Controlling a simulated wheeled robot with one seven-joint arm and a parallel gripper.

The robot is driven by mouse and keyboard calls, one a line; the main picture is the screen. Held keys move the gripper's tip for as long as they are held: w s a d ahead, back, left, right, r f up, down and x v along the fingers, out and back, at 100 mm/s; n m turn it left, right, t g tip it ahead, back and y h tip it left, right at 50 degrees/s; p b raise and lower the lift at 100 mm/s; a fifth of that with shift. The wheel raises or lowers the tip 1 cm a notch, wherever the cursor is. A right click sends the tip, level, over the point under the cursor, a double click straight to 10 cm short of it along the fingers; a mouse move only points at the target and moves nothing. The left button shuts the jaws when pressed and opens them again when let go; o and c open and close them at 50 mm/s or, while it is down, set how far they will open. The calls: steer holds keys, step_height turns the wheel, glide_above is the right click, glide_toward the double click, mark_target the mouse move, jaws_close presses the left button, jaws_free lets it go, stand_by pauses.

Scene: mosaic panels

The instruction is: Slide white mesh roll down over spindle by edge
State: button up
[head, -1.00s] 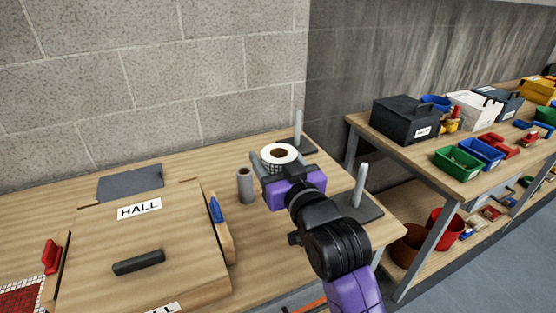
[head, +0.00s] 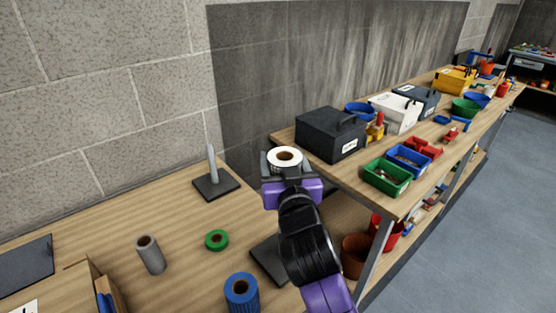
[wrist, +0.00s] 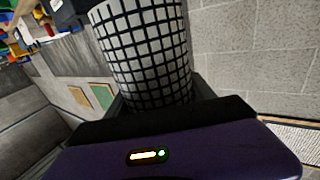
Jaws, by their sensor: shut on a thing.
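The white mesh roll (head: 284,156) has a black grid and a dark core hole. My gripper (head: 288,178) is shut on it and holds it roughly upright, above the table's right end. Its grid side fills the top of the wrist view (wrist: 145,50). One upright grey spindle (head: 211,165) stands bare on a dark square base (head: 222,185), left of the roll and apart from it. A second dark base (head: 266,262) lies by the table's front edge. My arm hides part of that base and any post on it.
A grey roll (head: 150,254), a green ring (head: 216,240) and a blue roll (head: 242,292) stand on the table (head: 110,225). A side bench at right carries a black box (head: 331,135), a green bin (head: 386,176) and a blue bin (head: 408,160).

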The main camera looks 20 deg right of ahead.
steer(key=shift+f+b, duration=2.6)
steer(key=shift+f, duration=0.85)
steer(key=shift+f+b, duration=6.45)
steer(key=shift+f, duration=0.65)
steer(key=o, duration=1.7)
steer(key=shift+c, duration=0.2)
steer(key=shift+o, duration=0.7)
steer(key=shift+f, duration=0.15)
steer(key=b+v, duration=0.1)
steer(key=v, duration=0.7)
